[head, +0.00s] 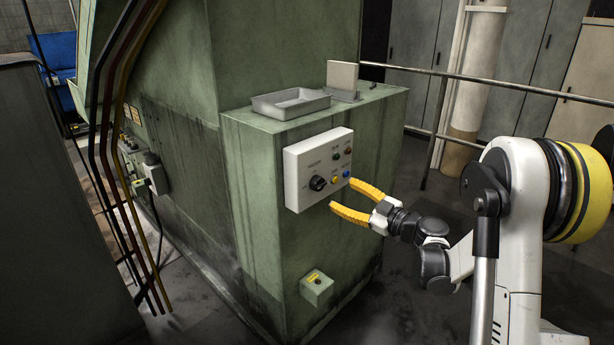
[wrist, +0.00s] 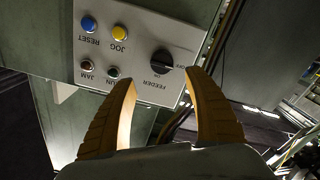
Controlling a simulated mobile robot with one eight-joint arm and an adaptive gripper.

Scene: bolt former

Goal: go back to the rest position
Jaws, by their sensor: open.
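My gripper (head: 350,202) has two yellow fingers and is open and empty. In the head view it is just right of the white control panel (head: 305,163) on the green machine. In the wrist view my gripper (wrist: 163,88) has its fingers spread below the black feeder knob (wrist: 161,61), with the panel (wrist: 147,27) beyond them. The knob also shows in the head view (head: 318,183). The blue reset button (wrist: 89,24), yellow jog button (wrist: 120,32) and the jam and run lamps are visible on the panel. I cannot tell the exact gap between fingertips and panel.
The green machine (head: 250,190) carries a grey tray (head: 290,103) on top. A small box with a yellow label (head: 316,287) sits low on its front. A metal railing (head: 500,84) runs behind my arm. Dark cables (head: 107,130) hang at the left.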

